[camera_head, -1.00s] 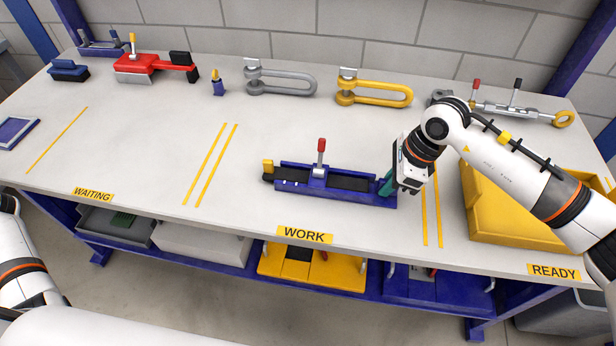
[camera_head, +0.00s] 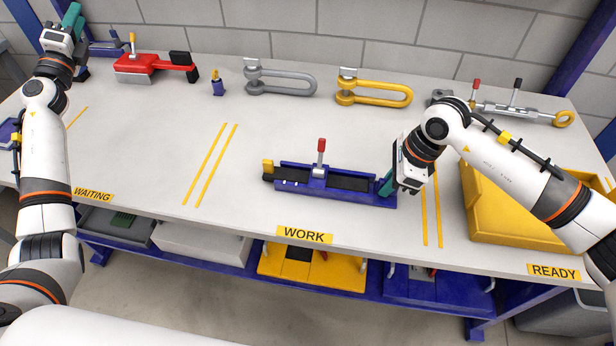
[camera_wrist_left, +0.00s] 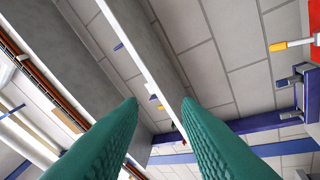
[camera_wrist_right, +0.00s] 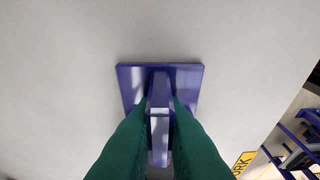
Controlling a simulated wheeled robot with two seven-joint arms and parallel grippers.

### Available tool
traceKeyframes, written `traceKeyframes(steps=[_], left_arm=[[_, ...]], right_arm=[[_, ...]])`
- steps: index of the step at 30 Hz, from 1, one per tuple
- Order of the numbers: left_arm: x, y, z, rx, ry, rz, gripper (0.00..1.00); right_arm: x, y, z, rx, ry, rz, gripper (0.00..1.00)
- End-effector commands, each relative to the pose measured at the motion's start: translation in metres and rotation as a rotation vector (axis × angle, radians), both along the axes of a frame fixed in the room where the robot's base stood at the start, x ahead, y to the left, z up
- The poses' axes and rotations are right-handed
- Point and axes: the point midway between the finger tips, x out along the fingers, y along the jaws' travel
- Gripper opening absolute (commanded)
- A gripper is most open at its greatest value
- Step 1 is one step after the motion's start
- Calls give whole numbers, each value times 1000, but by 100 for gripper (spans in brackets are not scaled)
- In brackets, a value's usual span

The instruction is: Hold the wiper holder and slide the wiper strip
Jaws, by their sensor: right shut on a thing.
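The blue wiper holder (camera_head: 290,183) lies on the table behind the WORK label, with a black wiper strip (camera_head: 349,182) along it.
A red tool (camera_head: 150,66), a small blue piece (camera_head: 218,84), a grey shackle (camera_head: 280,80) and a yellow shackle (camera_head: 373,91) line the back. A yellow tray (camera_head: 500,215) stands at right, under my right arm. The middle table left of the holder is clear.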

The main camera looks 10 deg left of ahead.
Motion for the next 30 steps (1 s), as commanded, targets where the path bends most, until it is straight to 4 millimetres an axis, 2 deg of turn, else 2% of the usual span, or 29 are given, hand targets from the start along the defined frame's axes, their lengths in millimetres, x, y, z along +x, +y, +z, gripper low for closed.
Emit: traceKeyframes(steps=[1, 7, 11, 15, 20, 24, 27, 30], left_arm=[[9, -23, 8, 58, 7, -55, 31], [34, -118, 23, 315, 56, -278, 31], [40, -183, 24, 500, 87, -432, 31], [36, -252, 15, 722, 121, -604, 31], [18, -326, -7, 1007, 164, -820, 31], [-11, -380, -40, 1297, 210, -1033, 31], [-39, -405, -69, 1520, 253, -1197, 31], [-67, -416, -96, 1731, 303, -1355, 31]], right_arm=[[0, 0, 1, 1, -1, 0, 0], [0, 0, 1, 1, -1, 0, 0], [0, 0, 1, 1, -1, 0, 0], [0, 0, 1, 1, -1, 0, 0], [0, 0, 1, 0, -1, 0, 0], [0, 0, 1, 0, -1, 0, 0], [0, 0, 1, 0, -1, 0, 0], [0, 0, 1, 0, -1, 0, 0]])
